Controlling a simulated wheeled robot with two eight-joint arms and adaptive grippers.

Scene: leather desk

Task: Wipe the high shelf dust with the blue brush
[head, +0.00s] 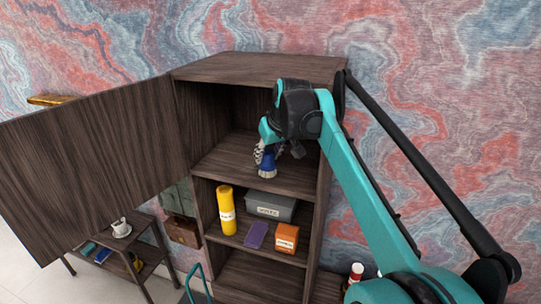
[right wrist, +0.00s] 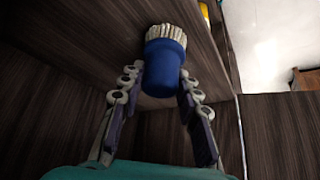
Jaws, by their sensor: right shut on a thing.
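The blue brush (head: 266,164) has pale bristles pointing down at the upper shelf (head: 225,160) inside the dark wooden cabinet. It is near the shelf's front edge. My right gripper (head: 268,152) reaches into the upper compartment and is shut on the brush. In the right wrist view, the two fingers (right wrist: 160,82) hold the sides of the blue brush (right wrist: 165,52), and its bristles are at the shelf board (right wrist: 95,40). I cannot tell whether they press on it. No dust can be made out. My left gripper is not in view.
The cabinet door (head: 95,165) stands wide open to the left. The shelf below holds a yellow bottle (head: 226,210), a grey box (head: 270,206), a purple item (head: 256,235) and an orange box (head: 286,238). A side table with a white cup (head: 121,228) stands lower left.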

